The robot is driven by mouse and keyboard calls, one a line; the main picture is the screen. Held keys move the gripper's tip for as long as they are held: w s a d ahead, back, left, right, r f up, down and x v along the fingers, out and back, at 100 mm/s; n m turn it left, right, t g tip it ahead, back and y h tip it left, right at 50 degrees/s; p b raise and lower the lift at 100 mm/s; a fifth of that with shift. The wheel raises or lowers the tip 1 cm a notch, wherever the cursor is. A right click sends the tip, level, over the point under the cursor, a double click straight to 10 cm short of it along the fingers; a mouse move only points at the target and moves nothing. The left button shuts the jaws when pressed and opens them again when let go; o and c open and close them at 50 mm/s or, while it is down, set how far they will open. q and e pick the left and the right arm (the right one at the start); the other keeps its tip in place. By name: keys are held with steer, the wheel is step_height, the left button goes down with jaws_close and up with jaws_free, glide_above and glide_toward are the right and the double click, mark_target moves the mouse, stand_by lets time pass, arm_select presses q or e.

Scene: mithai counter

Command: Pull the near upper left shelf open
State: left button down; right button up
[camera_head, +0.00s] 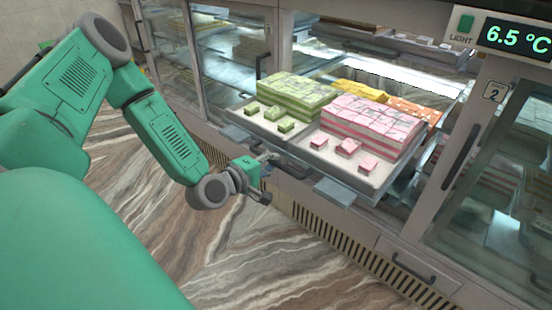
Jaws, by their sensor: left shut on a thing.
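The near upper left shelf (336,192) juts out of the cabinet front, bearing trays of sweets. Its dark front handle (292,169) runs below the tray edge. My left gripper (267,160) is at the left part of this handle and is shut on it. The fingers are small in the picture and partly hide the contact. My right gripper is out of view.
Green sweets (298,93) and pink sweets (372,123) are stacked on the shelf, with small loose pieces in front. A glass door panel (505,180) stands at right. A lower drawer handle (414,267) is below. The marbled floor (240,255) is clear.

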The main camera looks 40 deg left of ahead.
arm_select(q)
steer(key=shift+s+f, duration=0.15)
steer(key=shift+f, duration=0.15)
steer(key=c, duration=1.5)
jaws_free()
steer(key=shift+c, duration=0.2)
steer(key=shift+r, duration=0.1)
steer(key=v, duration=1.1)
steer(key=shift+s, duration=0.3)
steer(key=shift+a, duration=0.1)
